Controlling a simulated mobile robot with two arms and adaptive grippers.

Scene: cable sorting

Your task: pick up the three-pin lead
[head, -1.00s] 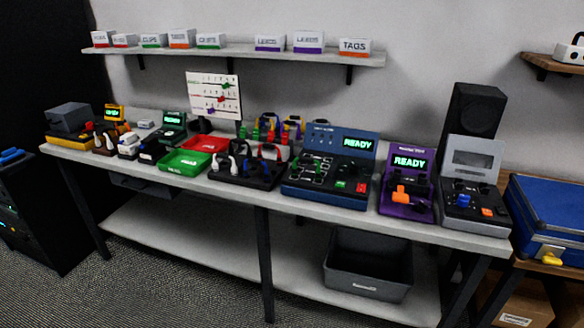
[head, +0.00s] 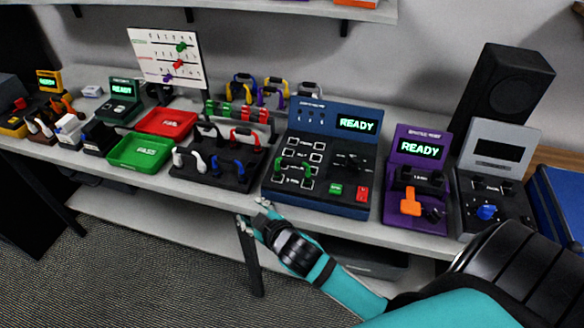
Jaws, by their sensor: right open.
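Several leads with coloured, handle-like bodies stand on a black holder (head: 215,177) at the middle of the bench: a white lead (head: 191,160), a blue lead (head: 229,168), a black one and a red lead (head: 245,137). More leads stand behind them, among them a yellow lead (head: 243,85). I cannot tell which is the three-pin lead; the pins are too small or hidden. My right gripper (head: 252,211) is open and empty at the bench's front edge, in front of and below the black holder, apart from the leads. My left gripper is out of view.
A blue tester (head: 318,122) reading READY and a purple tester (head: 416,167) stand right of the holder. A green tray (head: 141,151) and a red tray (head: 167,123) lie left of it. A shelf (head: 250,9) crosses above. The bench's front strip (head: 225,199) is clear.

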